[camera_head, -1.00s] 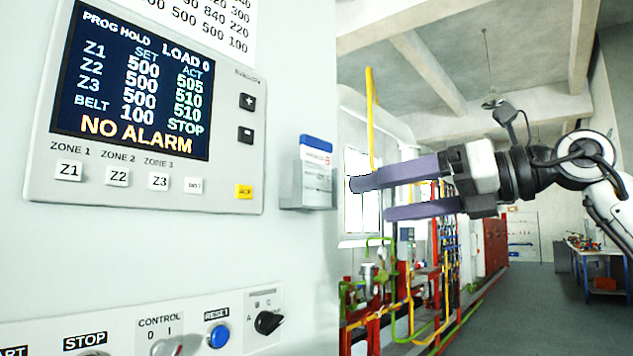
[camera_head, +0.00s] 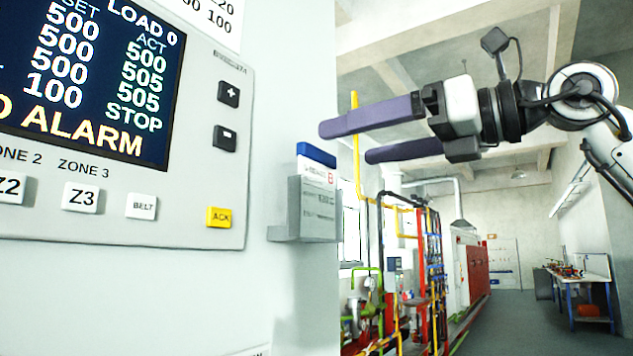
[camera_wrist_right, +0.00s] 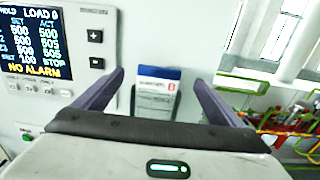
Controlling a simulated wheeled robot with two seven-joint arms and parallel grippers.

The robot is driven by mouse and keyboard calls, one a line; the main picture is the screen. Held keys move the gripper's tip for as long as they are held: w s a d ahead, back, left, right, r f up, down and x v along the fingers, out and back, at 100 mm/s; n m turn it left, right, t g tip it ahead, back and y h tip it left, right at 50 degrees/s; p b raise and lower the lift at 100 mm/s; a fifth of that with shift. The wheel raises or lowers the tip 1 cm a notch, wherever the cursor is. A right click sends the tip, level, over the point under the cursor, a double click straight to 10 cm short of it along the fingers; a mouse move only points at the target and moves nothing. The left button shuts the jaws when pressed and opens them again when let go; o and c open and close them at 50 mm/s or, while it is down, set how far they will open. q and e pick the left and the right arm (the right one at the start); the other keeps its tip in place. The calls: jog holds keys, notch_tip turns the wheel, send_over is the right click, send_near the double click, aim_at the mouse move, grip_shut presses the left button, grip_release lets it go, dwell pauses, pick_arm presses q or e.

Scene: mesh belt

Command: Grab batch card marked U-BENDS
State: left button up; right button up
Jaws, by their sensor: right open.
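A batch card with a blue top band (camera_head: 317,162) stands in a grey holder (camera_head: 315,218) on the side of the pale cabinet. Its print is too small to read fully; a red "B" shows. The card also shows in the right wrist view (camera_wrist_right: 158,88), between the finger lines and beyond them. My right gripper (camera_head: 342,141) is open and empty, with two purple fingers pointing left. In the head view its fingertips are up and to the right of the card. It does not touch the card. My left gripper is not in view.
The control panel (camera_head: 225,180) with a screen and buttons, among them a yellow ACK button (camera_head: 219,217), is left of the holder. Coloured pipework (camera_head: 410,270) stands behind on the right. A workbench (camera_head: 583,285) is far right, with clear floor before it.

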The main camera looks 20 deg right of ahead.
aim_at(323, 151)
jog(key=p+x, duration=0.1)
jog(key=x, duration=0.3)
jog(key=shift+w+a+r, duration=0.15)
jog(key=shift+w+a, duration=0.05)
jog(key=shift+a, duration=0.05)
jog(key=shift+w+a+p, duration=0.15)
jog(key=shift+w+p, duration=0.15)
jog(key=shift+c, duration=0.2)
jog(key=c, duration=1.1)
